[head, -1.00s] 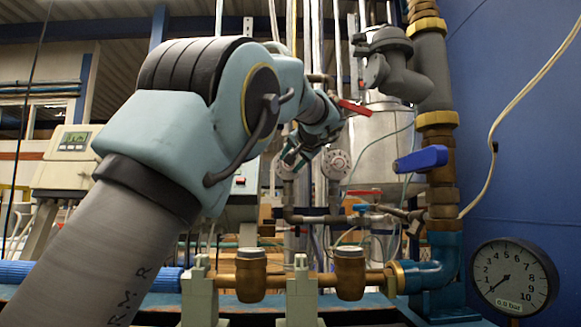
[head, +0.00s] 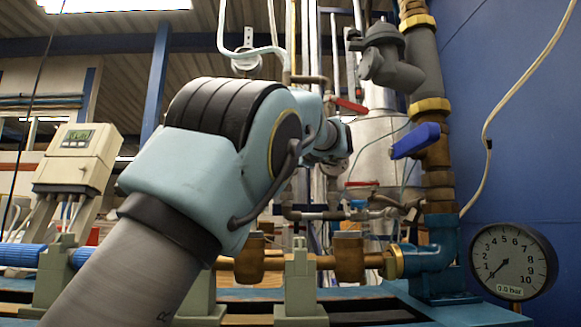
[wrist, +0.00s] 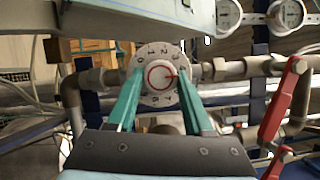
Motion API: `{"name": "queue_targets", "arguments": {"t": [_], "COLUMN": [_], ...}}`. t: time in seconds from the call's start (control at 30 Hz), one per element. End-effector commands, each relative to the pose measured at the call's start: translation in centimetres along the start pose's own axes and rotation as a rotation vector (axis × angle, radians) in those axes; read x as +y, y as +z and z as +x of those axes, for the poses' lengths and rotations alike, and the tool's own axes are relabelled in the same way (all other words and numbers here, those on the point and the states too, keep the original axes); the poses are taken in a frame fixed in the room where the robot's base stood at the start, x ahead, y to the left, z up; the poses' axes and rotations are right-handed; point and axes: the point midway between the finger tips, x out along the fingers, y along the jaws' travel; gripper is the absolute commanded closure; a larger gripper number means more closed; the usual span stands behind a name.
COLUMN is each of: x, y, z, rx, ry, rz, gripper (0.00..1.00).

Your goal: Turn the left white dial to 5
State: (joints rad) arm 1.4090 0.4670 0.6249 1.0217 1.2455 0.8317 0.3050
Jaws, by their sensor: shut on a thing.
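A white dial (wrist: 160,96) with black numerals and a red ring at its centre faces the wrist camera. A small red mark on it points to the right; the numeral there is too small to read surely. My gripper (wrist: 158,76) is shut on this dial, one teal finger on each side. In the head view my gripper (head: 343,133) is mostly hidden behind my forearm. I cannot tell from the pictures whether the held dial is the left one.
A red lever (wrist: 284,100) stands just right of the held dial. Two round white gauges (wrist: 229,14) (wrist: 290,14) are at the upper right. In the head view a blue lever (head: 416,141) and a black-rimmed pressure gauge (head: 510,262) are at the right.

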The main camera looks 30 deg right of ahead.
Motion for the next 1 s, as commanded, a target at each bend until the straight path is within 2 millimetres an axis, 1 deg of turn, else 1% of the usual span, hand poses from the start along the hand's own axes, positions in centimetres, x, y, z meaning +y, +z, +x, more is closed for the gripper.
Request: {"name": "queue_targets", "arguments": {"t": [0.03,0.2,0.4,0.63,1.0], "x": [0.54,0.52,0.45,0.35,0.31], "y": [-0.13,-0.14,-0.1,-0.07,-0.07], "z": [-0.08,-0.08,-0.05,-0.04,-0.02], "rx": [0.001,0.002,0.002,0.002,0.002], "ry": [-0.014,-0.057,-0.091,-0.109,-0.111], "rz": [0.034,0.139,0.221,0.265,0.271], "gripper": [1.0,1.0,1.0,1.0,1.0]}}
